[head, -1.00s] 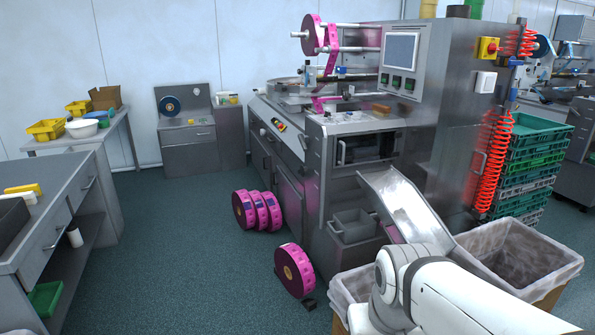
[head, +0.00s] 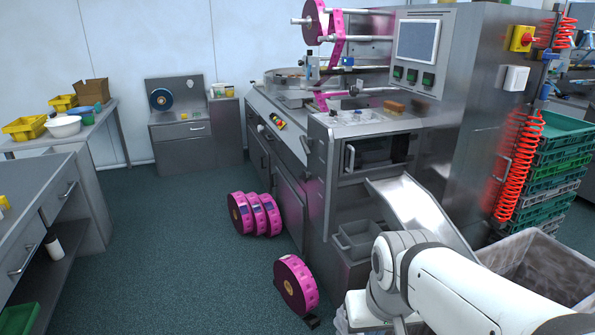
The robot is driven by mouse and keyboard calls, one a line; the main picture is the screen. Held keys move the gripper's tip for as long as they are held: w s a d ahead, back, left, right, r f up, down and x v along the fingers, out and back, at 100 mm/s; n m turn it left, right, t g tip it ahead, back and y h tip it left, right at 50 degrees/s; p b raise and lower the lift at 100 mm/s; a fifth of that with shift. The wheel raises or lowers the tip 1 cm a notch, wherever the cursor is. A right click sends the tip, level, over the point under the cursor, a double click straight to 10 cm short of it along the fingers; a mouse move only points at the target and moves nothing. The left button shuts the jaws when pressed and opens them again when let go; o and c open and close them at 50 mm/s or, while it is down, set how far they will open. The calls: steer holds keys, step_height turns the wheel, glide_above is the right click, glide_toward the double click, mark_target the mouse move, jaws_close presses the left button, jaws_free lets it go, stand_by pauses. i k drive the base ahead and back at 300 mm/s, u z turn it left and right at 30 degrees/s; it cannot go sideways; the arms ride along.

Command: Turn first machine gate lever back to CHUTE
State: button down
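The first wrapping machine (head: 465,110) stands right of centre, with a screen and green buttons on its upper front. Its steel chute (head: 412,207) slopes down to the right from below an open bay. A small dark lever-like part (head: 307,146) sits at the machine's left front corner, and a bright upright handle (head: 350,158) is beside the bay. I cannot tell which of these, if either, is the gate lever, and no CHUTE label is readable. My white arm fills the lower right, in front of the chute's lower end. My gripper is not in view.
A lined bin (head: 540,268) stands right of the chute, and green crates (head: 550,165) are stacked behind it. Pink film reels (head: 256,214) and a single reel (head: 296,284) rest on the floor. A grey bench (head: 45,200) is at left. Open floor lies between.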

mark_target(304, 176)
steer(key=z, duration=0.05)
steer(key=i, duration=0.1)
steer(key=u, duration=0.1)
steer(key=k, duration=0.45)
steer(key=u, duration=0.55)
steer(key=i, duration=2.6)
steer(key=z, duration=0.35)
